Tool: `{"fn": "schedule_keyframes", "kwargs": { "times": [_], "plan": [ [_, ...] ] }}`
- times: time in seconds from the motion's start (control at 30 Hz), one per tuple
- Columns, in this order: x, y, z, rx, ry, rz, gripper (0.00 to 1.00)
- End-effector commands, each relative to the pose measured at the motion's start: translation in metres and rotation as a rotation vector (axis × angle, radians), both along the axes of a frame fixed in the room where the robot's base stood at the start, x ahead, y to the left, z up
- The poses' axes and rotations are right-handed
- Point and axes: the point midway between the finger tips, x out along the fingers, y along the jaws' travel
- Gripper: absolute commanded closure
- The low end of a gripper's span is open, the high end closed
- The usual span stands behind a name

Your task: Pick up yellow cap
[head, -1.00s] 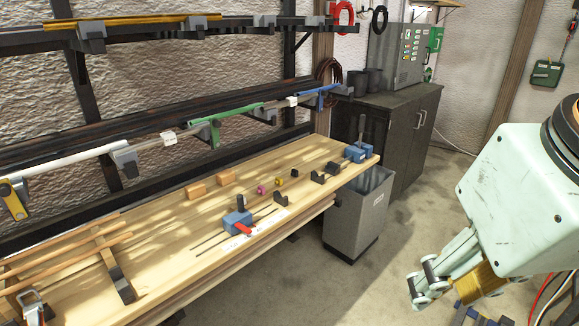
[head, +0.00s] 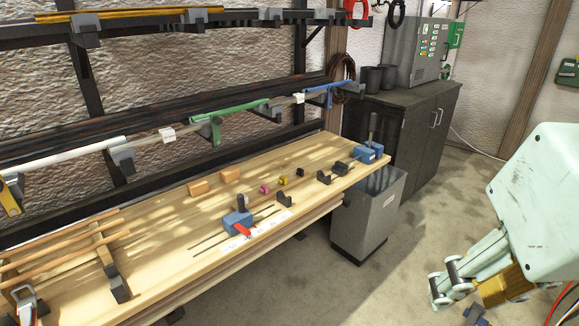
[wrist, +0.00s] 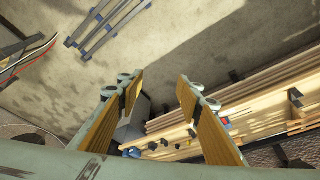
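The yellow cap (head: 283,181) is small and lies on the wooden bench (head: 165,262). It sits between a magenta cap (head: 265,188) and a black cap (head: 300,172). My gripper (wrist: 160,84) is open and empty in the wrist view, its two fingers well apart. It hangs over the floor in front of the bench, well away from the cap. In the head view only part of the gripper shows, at the lower right below the pale green arm.
A blue clamp with a red lever (head: 238,222) and several dark blocks stand near the caps. Two orange-tan blocks (head: 230,175) lie behind. A blue vise (head: 368,153) is at the bench's right end, a grey bin (head: 367,222) beside it. Racks of laths line the wall.

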Motion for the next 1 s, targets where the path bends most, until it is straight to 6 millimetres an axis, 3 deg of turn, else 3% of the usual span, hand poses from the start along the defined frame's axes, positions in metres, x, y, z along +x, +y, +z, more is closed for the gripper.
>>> {"fn": "schedule_keyframes", "kwargs": {
  "times": [0.37,1.0],
  "plan": [
    [0.023,0.000,0.015,0.001,0.011,-0.027,0.67],
    [0.137,0.009,0.065,0.000,0.046,-0.165,0.67]
  ]
}}
